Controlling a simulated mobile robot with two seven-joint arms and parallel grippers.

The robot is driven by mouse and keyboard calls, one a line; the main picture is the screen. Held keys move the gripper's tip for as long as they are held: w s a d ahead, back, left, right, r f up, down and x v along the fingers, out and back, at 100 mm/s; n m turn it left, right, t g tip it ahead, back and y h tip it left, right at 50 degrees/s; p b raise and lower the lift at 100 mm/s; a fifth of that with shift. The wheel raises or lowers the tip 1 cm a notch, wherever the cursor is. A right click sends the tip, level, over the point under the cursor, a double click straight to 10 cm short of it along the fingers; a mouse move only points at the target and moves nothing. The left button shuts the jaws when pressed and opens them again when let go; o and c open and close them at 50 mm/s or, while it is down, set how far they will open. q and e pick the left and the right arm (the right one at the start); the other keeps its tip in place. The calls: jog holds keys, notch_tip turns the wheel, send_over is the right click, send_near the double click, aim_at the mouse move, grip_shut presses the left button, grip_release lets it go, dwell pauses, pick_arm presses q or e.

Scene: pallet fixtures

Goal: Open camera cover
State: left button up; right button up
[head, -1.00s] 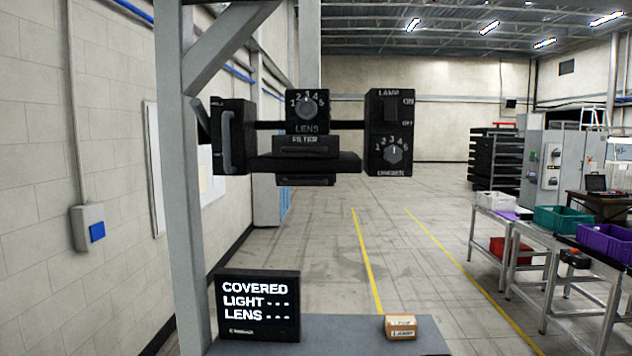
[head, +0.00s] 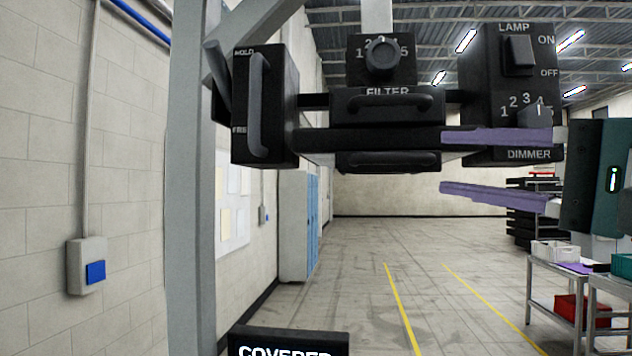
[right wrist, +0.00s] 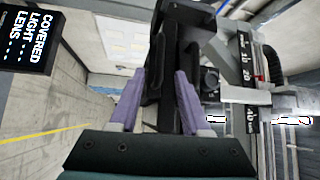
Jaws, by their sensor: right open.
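The black camera fixture hangs on a grey post, with a filter slot (head: 388,104) in the middle. Below the slot is a flat black plate (head: 340,140), and under it a dark lower cover with a handle (head: 388,160). The display (head: 290,342) is cut off in the head view; in the right wrist view the display (right wrist: 27,38) reads COVERED, LIGHT, LENS. My right gripper (head: 443,163) is open, its purple fingers pointing left at the plate and lower handle. In the wrist view black fixture parts (right wrist: 168,60) show between and beyond the fingers (right wrist: 161,74); contact is unclear. My left gripper is out of view.
A lens dial (head: 382,55) sits above the filter slot. The lamp and dimmer box (head: 480,80) is close above and behind my right fingers. A box with a tall handle (head: 262,105) stands at the left by the grey post (head: 192,200). Below the fixture is open space.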

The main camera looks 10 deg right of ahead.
aim_at(401, 160)
jog(key=p+x, duration=0.4)
jog(key=x, duration=0.4)
jog(key=shift+s+a+r+p, duration=0.1)
jog(key=shift+s+p, duration=0.05)
jog(key=shift+p, duration=0.15)
jog(key=shift+w+a, duration=0.25)
jog(key=shift+w, duration=0.2)
grip_shut()
dwell(0.6)
